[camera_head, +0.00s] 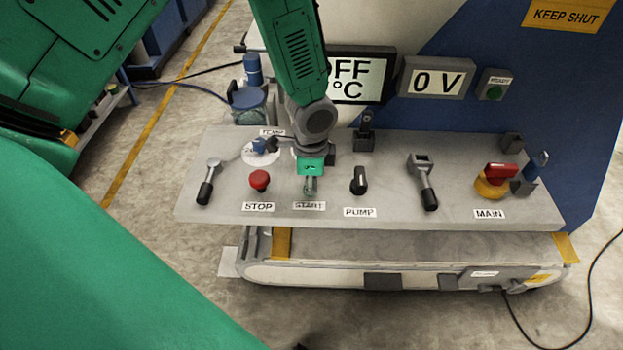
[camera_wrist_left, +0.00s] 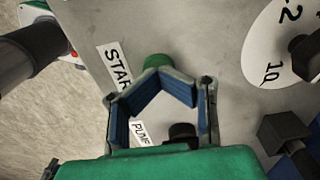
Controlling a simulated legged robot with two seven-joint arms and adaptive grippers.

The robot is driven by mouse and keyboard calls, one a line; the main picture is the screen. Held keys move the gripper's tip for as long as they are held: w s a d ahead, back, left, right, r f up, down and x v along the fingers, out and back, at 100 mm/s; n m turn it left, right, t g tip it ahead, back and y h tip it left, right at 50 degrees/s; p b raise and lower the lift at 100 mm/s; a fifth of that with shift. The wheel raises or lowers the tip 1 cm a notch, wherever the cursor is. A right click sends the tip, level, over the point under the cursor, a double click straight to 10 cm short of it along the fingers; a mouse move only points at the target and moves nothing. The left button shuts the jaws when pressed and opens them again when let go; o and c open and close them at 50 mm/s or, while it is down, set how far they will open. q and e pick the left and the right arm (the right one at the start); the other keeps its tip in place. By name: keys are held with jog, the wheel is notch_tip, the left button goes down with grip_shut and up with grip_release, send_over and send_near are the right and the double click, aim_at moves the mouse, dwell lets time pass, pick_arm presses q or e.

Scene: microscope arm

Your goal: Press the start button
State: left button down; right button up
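The start button shows as a green round cap (camera_wrist_left: 157,62) beside the START label (camera_wrist_left: 115,68) in the left wrist view. In the head view, the START label (camera_head: 309,206) lies in front of my left gripper (camera_head: 310,188), which points down over the button and hides most or all of it. In the left wrist view, the blue-padded fingers of my left gripper (camera_wrist_left: 162,78) bend inward and meet at their tips, with nothing between them. The tips are right at the green cap; I cannot tell whether they touch it. My right gripper is not in view.
The grey panel (camera_head: 400,208) also bears a red stop button (camera_head: 259,180) left of the gripper, a black pump knob (camera_head: 359,181) to its right, grey levers (camera_head: 423,180) and a red-yellow main switch (camera_head: 493,181). Displays (camera_head: 437,80) reading OFF °C and 0 V stand behind.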

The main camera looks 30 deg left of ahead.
pick_arm(q)
jog(key=shift+s+r+p, duration=0.15)
jog(key=shift+r+p, duration=0.2)
jog(key=shift+p, duration=0.1)
notch_tip(320, 180, up, 4)
jog(key=p, duration=0.3)
jog(key=shift+p, duration=0.35)
notch_tip(320, 180, up, 9)
jog(key=b, duration=0.1)
jog(key=shift+w+d+r+b, duration=0.15)
jog(key=shift+w+b, duration=0.05)
jog(key=shift+b, duration=0.15)
jog(key=shift+a, duration=0.35)
